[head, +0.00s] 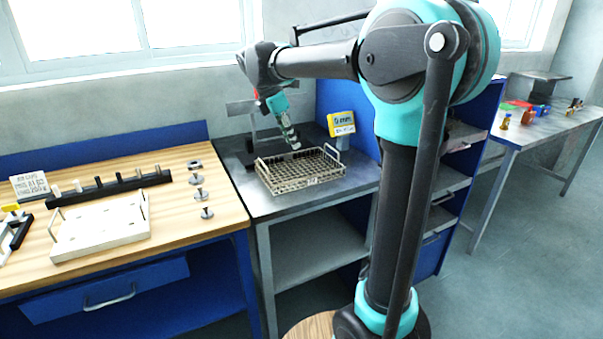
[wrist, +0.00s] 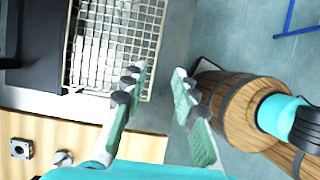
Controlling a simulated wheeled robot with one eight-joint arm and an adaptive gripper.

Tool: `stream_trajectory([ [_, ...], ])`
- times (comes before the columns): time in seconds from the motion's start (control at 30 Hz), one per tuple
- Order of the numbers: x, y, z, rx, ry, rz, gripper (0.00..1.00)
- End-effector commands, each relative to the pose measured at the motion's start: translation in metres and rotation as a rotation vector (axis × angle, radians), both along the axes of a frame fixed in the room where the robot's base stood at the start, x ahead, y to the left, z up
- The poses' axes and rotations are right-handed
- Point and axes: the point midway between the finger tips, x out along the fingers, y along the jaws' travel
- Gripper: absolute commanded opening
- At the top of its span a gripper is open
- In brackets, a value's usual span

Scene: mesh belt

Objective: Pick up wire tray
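The wire tray (head: 302,182) is a rectangular metal mesh tray with a raised handle at its left and right ends. It sits on the grey metal bench top. In the wrist view its grid (wrist: 112,45) fills the upper left, cut off by the top edge. My gripper (head: 291,138) is above the tray's back edge in the head view and holds nothing. In the wrist view my gripper (wrist: 160,73) shows two green-padded fingers spread apart, with the left fingertip overlapping the tray's corner in the picture. I cannot tell the exact height between them.
A yellow display (head: 341,123) stands behind the tray, near a blue panel (head: 350,95). The wooden bench (head: 170,235) to the left holds a white plate (head: 100,230), a black pegged rack (head: 110,188) and several small metal parts. A side table (head: 560,125) stands at right.

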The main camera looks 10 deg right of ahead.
Motion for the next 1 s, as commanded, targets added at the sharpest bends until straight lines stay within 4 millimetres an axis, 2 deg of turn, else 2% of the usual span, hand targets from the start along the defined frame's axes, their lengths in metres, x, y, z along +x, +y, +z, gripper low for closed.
stream_trajectory([
  [0.17,0.004,-0.008,-0.018,-0.006,0.007,0.013,0.28],
  [0.6,0.014,-0.038,-0.095,-0.005,0.005,0.010,0.28],
  [0.87,0.016,-0.045,-0.112,-0.005,0.006,0.011,0.28],
  [1.0,0.020,-0.052,-0.127,-0.005,0.005,0.009,0.28],
])
